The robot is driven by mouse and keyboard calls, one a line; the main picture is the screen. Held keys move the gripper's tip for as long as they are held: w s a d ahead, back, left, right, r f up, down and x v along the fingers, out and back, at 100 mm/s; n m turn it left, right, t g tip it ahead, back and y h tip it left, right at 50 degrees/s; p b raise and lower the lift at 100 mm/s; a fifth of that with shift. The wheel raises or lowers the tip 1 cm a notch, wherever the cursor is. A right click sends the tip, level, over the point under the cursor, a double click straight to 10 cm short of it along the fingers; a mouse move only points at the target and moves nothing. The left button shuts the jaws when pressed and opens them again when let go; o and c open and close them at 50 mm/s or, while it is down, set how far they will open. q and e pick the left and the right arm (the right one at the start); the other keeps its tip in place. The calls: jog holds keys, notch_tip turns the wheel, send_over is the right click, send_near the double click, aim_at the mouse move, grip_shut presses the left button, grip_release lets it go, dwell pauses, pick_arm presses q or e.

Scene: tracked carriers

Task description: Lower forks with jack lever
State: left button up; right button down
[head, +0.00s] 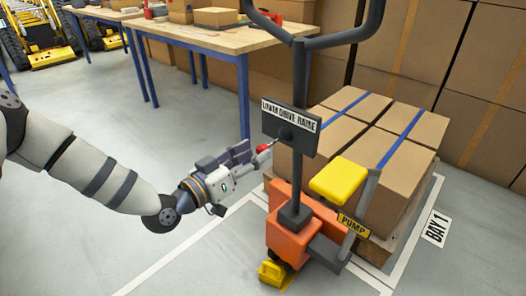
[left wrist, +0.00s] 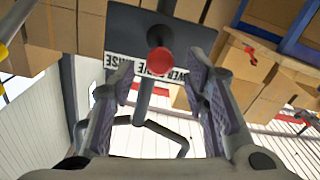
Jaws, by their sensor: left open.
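The pallet jack (head: 288,228) is orange with a dark upright mast and a looped handle (head: 340,38). A dark plate (head: 290,126) on the mast reads LOWER DRIVE RAISE. The jack lever is a thin rod with a red knob (head: 263,149), sticking out on the plate's left. In the left wrist view the red knob (left wrist: 160,62) appears between the open fingers, near the fingertips. My left gripper (head: 248,158) is open, just left of the knob; I cannot tell whether it touches. The forks are hidden under the loaded pallet. My right gripper is out of view.
A yellow pedal-like block (head: 337,180) and a PUMP label (head: 354,226) sit at the jack's right. Boxes with blue straps (head: 385,160) are stacked behind it, in a floor area marked BAY 1 (head: 435,228). A wooden workbench (head: 215,38) stands behind my left arm.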

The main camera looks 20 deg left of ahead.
aim_at(259, 151)
pick_arm(q)
jog(key=shift+x, duration=1.85)
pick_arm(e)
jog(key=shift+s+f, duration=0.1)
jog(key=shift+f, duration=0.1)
pick_arm(q)
grip_shut()
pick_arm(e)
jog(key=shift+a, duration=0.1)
